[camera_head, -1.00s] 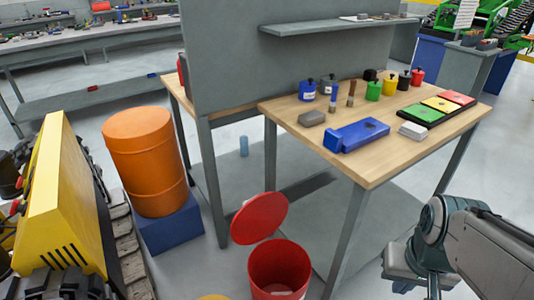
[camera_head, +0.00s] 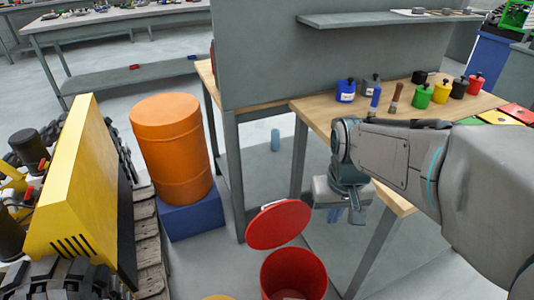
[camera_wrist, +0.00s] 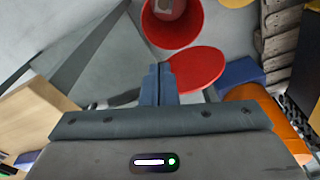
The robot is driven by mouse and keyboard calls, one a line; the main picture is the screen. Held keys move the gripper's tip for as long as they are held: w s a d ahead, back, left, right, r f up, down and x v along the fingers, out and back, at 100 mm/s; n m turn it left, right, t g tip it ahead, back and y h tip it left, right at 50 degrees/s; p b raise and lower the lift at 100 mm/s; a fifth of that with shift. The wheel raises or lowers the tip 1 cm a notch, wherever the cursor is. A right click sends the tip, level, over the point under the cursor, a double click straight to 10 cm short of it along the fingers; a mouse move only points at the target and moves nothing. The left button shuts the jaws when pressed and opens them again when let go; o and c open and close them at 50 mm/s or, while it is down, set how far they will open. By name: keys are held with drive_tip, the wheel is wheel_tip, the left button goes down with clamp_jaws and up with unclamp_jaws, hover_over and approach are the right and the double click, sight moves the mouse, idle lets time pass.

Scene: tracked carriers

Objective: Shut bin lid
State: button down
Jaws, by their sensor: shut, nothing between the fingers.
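The red bin (camera_head: 293,275) stands on the floor at the bottom of the head view, its mouth uncovered. Its round red lid (camera_head: 279,224) is raised and tilted back at the bin's far side. In the wrist view the bin (camera_wrist: 172,30) is at the top and the lid (camera_wrist: 197,68) lies below it. Something pale lies inside the bin. My gripper (camera_head: 335,214) is to the right of the lid, near the table leg, apart from both lid and bin. In the wrist view my fingers (camera_wrist: 158,82) are together and empty, with their tips beside the lid's edge.
A wooden table (camera_head: 318,113) with small coloured bottles stands right of the bin, its legs close to my arm. An orange drum (camera_head: 172,148) on a blue block (camera_head: 192,212) and a yellow machine (camera_head: 75,180) are at the left. Floor shows between the drum and the bin.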

drive_tip(key=w+a+f+n+g+p, duration=0.1)
drive_tip(key=w+a, duration=0.2)
drive_tip(key=w, duration=0.6)
drive_tip(key=w+a+n, duration=0.1)
drive_tip(key=w+a, duration=0.2)
drive_tip(key=w, duration=0.6)
drive_tip(key=w+a+f+n+g+p, duration=0.1)
drive_tip(key=w+a+f, duration=0.2)
drive_tip(key=w+f, duration=0.25)
drive_tip(key=w+a+f+n, duration=0.1)
drive_tip(key=w+a+f, duration=0.35)
drive_tip(key=w, duration=0.25)
drive_tip(key=s+d+f+b, duration=0.1)
drive_tip(key=s+f+b, duration=0.1)
drive_tip(key=f, duration=0.9)
drive_tip(key=shift+s+d+f, duration=0.3)
drive_tip(key=shift+s+d, duration=0.1)
drive_tip(key=shift+s, duration=0.35)
